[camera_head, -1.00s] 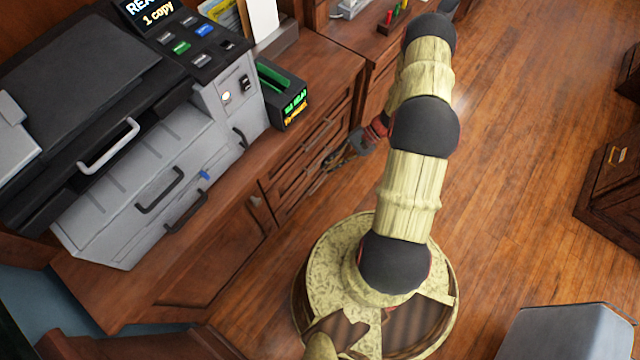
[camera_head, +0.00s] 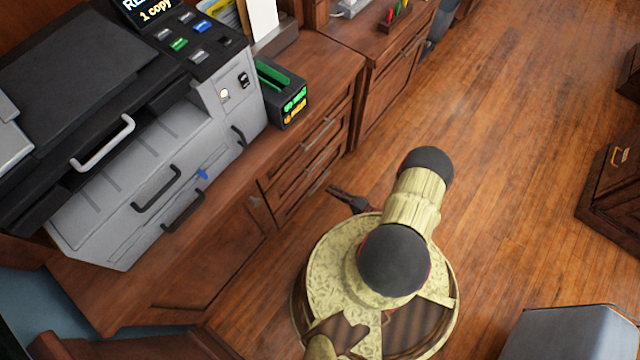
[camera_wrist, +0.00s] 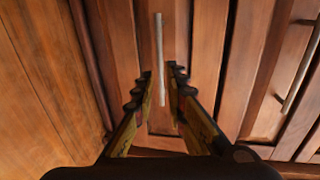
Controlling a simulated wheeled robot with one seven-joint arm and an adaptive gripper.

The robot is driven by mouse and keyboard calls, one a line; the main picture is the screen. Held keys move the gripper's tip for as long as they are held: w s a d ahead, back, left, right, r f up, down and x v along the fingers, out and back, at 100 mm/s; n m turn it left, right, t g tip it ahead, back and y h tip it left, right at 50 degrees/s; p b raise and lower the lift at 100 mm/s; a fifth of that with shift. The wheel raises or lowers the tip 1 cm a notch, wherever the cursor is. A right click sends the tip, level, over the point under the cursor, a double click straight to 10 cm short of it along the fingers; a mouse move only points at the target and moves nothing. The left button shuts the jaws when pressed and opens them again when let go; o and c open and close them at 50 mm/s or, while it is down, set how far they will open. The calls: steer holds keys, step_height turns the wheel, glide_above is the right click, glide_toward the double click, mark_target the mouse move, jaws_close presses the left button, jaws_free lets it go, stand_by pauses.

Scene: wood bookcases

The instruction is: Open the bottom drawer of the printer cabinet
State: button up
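The printer cabinet (camera_head: 205,262) is the wooden cabinet under the grey printer. Its stack of drawers, with bar handles, faces the floor on the right; the lowest drawer (camera_head: 296,203) looks shut. My gripper (camera_head: 335,190) is low in front of this drawer, partly hidden by my arm. In the wrist view, my gripper (camera_wrist: 160,72) is open, with a finger on each side of a pale bar handle (camera_wrist: 160,55) on a wooden drawer front. The handle lies between the fingertips in the picture; I cannot tell whether they touch it. A second handle (camera_wrist: 299,68) shows at right.
The printer (camera_head: 150,170) stands on the cabinet, with a green and black device (camera_head: 281,94) beside it. The wood floor (camera_head: 510,150) to the right is open. A grey box (camera_head: 570,333) and a wooden cabinet (camera_head: 612,190) stand at right.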

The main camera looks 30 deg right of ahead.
mark_target(320, 183)
steer(key=shift+b+x, duration=1.15)
steer(key=shift+x, duration=2.75)
steer(key=shift+c, duration=0.9)
jaws_close()
steer(key=shift+s, duration=0.1)
